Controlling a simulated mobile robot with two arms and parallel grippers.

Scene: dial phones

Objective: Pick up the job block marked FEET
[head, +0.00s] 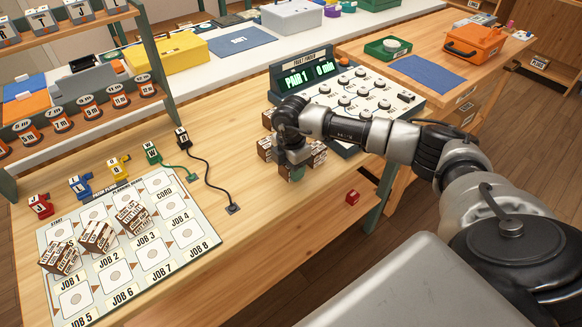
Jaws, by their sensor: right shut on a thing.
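My right gripper (291,172) reaches down to the wooden table among a small group of brown-and-white job blocks, in front of the grey console. It is shut on a job block, mostly hidden by the fingers and wrist. One block (264,149) shows just left of the gripper and another (319,151) just right. A further block (267,119) shows behind, partly covered by the arm. Their markings are too small to read, so I cannot tell which is FEET. More job blocks (57,258), (97,237), (132,216) sit on the planning board. My left gripper is not in view.
The planning board (190,255) lies at the left front, with several coloured plugs behind it. The console (360,98) with knobs and a green display stands behind my right arm. Bare table lies between board and gripper.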

